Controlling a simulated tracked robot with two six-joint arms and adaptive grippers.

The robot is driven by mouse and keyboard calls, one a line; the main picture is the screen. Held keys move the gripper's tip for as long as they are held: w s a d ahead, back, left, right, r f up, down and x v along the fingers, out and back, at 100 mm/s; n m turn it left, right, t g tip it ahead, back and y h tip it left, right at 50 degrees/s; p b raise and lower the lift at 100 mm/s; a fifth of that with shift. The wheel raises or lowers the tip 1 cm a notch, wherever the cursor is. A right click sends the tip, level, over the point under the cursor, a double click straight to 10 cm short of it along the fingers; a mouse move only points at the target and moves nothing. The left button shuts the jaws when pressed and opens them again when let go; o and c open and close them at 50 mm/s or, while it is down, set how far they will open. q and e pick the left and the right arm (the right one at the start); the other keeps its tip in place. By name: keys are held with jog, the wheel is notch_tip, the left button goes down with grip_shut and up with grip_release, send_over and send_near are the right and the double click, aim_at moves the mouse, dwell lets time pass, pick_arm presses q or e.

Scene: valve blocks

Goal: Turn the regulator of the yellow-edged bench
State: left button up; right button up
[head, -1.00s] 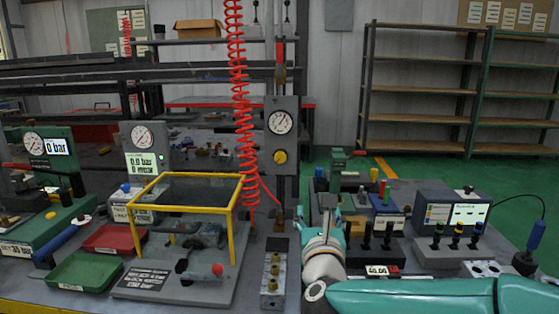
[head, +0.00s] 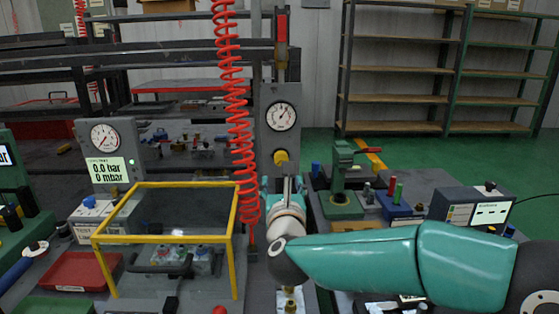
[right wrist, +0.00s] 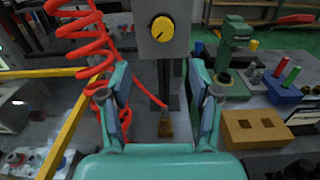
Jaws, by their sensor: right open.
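The regulator is a round yellow knob (head: 281,157) on the grey panel (head: 293,125), under a round white gauge (head: 281,116). In the right wrist view the knob (right wrist: 162,29) faces me with a dark pointer mark. My right gripper (head: 284,186) is in front of and just below the knob in the head view, partly hidden behind its own wrist. In the right wrist view the gripper (right wrist: 159,78) is open and empty, its two fingers spread below and either side of the knob, apart from it. My left gripper is in neither view.
A red coiled hose (head: 236,120) hangs close left of the panel and also shows in the right wrist view (right wrist: 85,28). A yellow-framed clear guard (head: 165,239) stands left. A green press (head: 342,185) and blue block (right wrist: 284,90) stand right.

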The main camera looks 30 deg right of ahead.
aim_at(281, 158)
jog(key=p+x, duration=0.2)
jog(key=x, duration=1)
jog(key=shift+d, duration=0.25)
